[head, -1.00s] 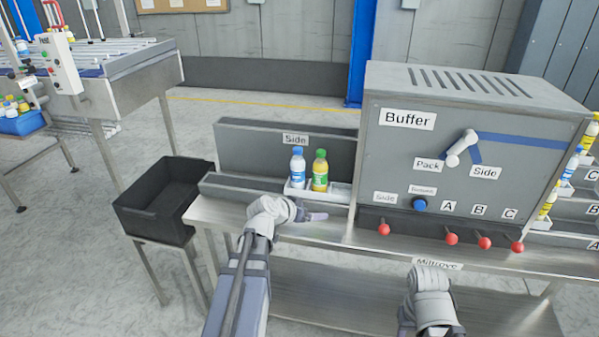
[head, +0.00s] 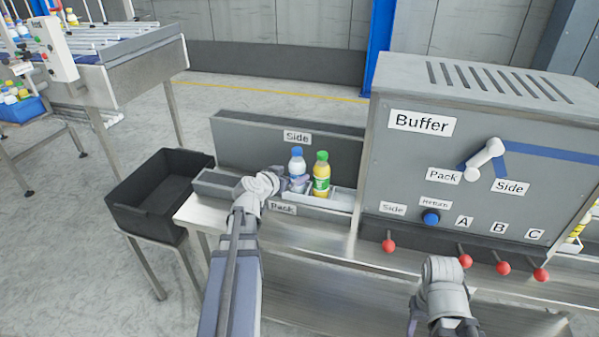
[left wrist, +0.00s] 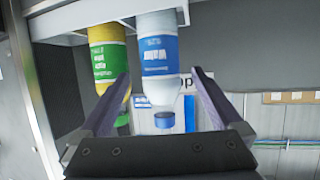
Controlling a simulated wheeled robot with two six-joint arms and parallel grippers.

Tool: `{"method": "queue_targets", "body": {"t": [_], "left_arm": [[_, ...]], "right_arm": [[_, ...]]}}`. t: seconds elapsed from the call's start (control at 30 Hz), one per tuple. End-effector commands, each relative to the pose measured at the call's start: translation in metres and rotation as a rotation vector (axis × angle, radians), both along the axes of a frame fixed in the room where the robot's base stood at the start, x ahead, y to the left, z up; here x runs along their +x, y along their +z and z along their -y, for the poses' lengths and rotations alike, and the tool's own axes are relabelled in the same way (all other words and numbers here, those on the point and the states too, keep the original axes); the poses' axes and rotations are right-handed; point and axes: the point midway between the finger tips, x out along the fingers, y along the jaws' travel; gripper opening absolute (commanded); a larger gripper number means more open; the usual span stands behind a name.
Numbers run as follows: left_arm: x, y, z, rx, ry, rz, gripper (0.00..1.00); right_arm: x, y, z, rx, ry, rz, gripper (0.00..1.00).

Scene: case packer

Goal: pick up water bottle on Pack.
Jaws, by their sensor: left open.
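The water bottle (head: 298,162), white and blue with a blue cap, stands upright in a white tray (head: 345,198) behind the Pack label (head: 283,209). A yellow-green bottle (head: 321,175) with a green cap stands just right of it. My left gripper (head: 286,184) is open at the water bottle's left front, partly covering its lower part. In the left wrist view, which appears upside down, the open fingers (left wrist: 160,76) lie either side of the water bottle (left wrist: 158,60); the yellow-green bottle (left wrist: 108,55) is partly behind the left finger. Contact cannot be told.
The grey Buffer machine (head: 405,165) stands close to the right of the tray, with a lever, a blue button and red knobs (head: 388,246). A black bin (head: 150,205) stands at the left.

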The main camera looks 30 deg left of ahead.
Motion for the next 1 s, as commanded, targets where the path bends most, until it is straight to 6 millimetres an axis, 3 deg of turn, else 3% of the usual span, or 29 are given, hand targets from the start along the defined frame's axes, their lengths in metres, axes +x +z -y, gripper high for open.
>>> {"method": "queue_targets", "body": {"t": [0.3,0.53,0.83,1.0], "left_arm": [[0.024,-0.012,-0.001,0.0,-0.001,0.0,1.0],[0.03,-0.016,-0.001,0.001,-0.001,-0.001,1.0],[0.066,-0.036,-0.003,0.0,-0.002,-0.001,1.0],[0.071,-0.036,-0.001,0.001,-0.001,-0.001,1.0]], "right_arm": [[0.0,-0.012,0.0,0.0,0.0,0.0,0.5],[0.0,-0.015,0.0,0.0,0.0,0.0,0.5],[0.0,-0.036,0.0,0.0,0.0,0.0,0.5],[0.0,-0.036,0.0,0.0,0.0,0.0,0.5]]}}
